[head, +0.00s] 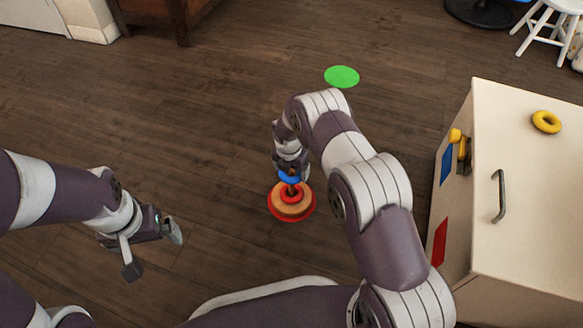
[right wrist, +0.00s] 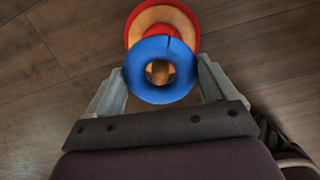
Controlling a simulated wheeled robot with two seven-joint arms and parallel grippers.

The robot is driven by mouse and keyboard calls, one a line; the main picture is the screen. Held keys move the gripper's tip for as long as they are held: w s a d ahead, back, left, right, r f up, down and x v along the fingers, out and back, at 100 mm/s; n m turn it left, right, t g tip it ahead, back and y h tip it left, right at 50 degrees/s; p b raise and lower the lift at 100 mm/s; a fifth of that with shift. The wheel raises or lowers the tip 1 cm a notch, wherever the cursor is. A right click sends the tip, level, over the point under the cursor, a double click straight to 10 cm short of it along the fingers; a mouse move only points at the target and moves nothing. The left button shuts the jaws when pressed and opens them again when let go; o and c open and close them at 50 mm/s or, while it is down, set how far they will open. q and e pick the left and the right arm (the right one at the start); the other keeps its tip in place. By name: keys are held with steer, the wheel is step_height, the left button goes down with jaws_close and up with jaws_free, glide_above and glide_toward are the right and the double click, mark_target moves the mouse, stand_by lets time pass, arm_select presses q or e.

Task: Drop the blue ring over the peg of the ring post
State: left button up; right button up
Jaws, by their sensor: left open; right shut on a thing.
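The blue ring (head: 288,178) is held by my right gripper (head: 290,170) just over the ring post (head: 281,209). In the right wrist view the blue ring (right wrist: 138,82) sits between the two fingers of the right gripper (right wrist: 161,70), and a wooden bit, likely the peg tip (right wrist: 158,73), shows through its hole. I cannot tell whether the peg has entered the hole. The post has a red-rimmed wooden base, and a red ring (head: 292,197) lies low around its peg. My left gripper (head: 153,251) is open and empty, over the floor at left.
A cream cabinet (head: 530,190) with a handle stands at right, with a yellow ring (head: 546,122) on top and other yellow pieces (head: 460,143) at its side. A green disc (head: 342,76) lies on the floor beyond the post. The wooden floor left of the post is clear.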

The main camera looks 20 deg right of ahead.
stand_by(0.3)
steer(key=o, duration=0.8)
steer(key=shift+o, duration=0.2)
step_height(320, 180, up, 13)
steer(key=s+a+p, duration=0.1)
steer(key=p, duration=0.7)
steer(key=shift+s+f, duration=0.15)
